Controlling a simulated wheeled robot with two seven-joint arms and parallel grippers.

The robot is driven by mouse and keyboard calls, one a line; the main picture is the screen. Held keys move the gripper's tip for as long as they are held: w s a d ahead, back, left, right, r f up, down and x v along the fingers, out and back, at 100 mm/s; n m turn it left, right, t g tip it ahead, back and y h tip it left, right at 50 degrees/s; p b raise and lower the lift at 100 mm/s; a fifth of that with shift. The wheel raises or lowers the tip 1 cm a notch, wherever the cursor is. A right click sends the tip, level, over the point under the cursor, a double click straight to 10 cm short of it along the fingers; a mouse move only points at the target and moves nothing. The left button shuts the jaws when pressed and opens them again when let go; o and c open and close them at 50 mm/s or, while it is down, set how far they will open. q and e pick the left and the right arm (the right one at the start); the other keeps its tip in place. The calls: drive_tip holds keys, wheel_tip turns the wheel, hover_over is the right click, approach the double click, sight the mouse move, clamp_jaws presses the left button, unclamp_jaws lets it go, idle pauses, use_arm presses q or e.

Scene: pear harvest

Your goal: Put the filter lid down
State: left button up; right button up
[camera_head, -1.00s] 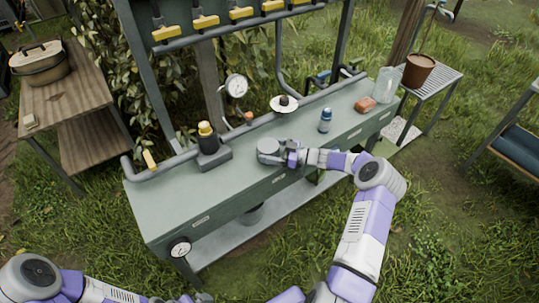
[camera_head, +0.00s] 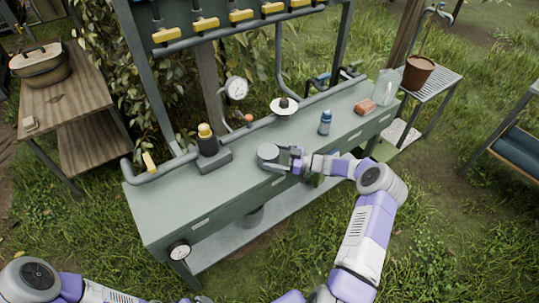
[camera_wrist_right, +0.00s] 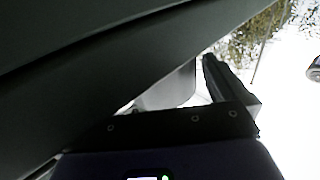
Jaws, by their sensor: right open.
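The round grey piece that looks like the filter lid (camera_head: 267,152) is at the middle of the green bench (camera_head: 225,182), in the head view. It appears to rest on the bench top. My right gripper (camera_head: 282,161) is open beside it on its right and front side, with its fingers close to the lid's edge. Whether they touch it I cannot tell. In the right wrist view a dark finger (camera_wrist_right: 228,80) shows, with a pale grey surface beside it that I cannot name for sure. My left gripper is mostly cut off at the bottom edge of the head view.
A black filter body with a yellow top (camera_head: 206,138) stands left of the lid. A white disc with a dark knob (camera_head: 284,106) is behind. A blue bottle (camera_head: 325,122), a reddish block (camera_head: 365,107) and a clear jug (camera_head: 386,88) stand right.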

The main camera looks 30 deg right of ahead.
use_arm(q)
drive_tip(key=shift+r+p, duration=0.65)
drive_tip(key=shift+r, duration=0.15)
use_arm(e)
drive_tip(key=v, duration=1)
drive_tip(key=shift+s, duration=0.15)
drive_tip(key=shift+d, duration=0.1)
